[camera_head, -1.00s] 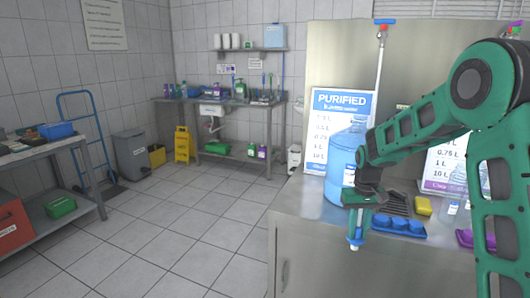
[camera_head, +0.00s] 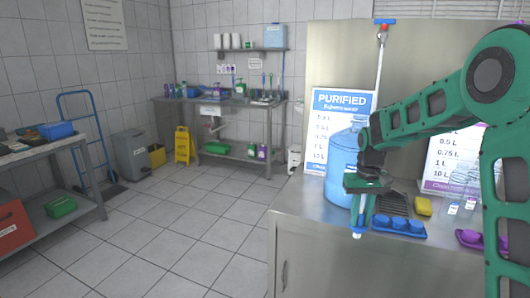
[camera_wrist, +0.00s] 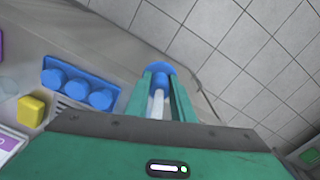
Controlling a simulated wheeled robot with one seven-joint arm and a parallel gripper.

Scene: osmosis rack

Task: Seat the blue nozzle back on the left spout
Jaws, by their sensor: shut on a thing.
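My gripper (camera_head: 362,215) is above the front of the steel counter, in front of the large blue water bottle (camera_head: 341,165). In the wrist view its two green fingers (camera_wrist: 160,95) are shut on the blue nozzle (camera_wrist: 158,69), with a white stem showing between them. In the head view the nozzle's white tip (camera_head: 357,235) points down below the fingers; most of its blue part is hidden. A white upright pipe (camera_head: 380,62) with a red collar and blue top stands at the left of the steel rack panel. I cannot tell its spout end; the bottle and arm hide its lower part.
A blue tray (camera_head: 405,236) with round cups lies just right of my gripper, with a yellow block (camera_head: 423,206) behind it. The counter's left front corner (camera_head: 300,215) is bare.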

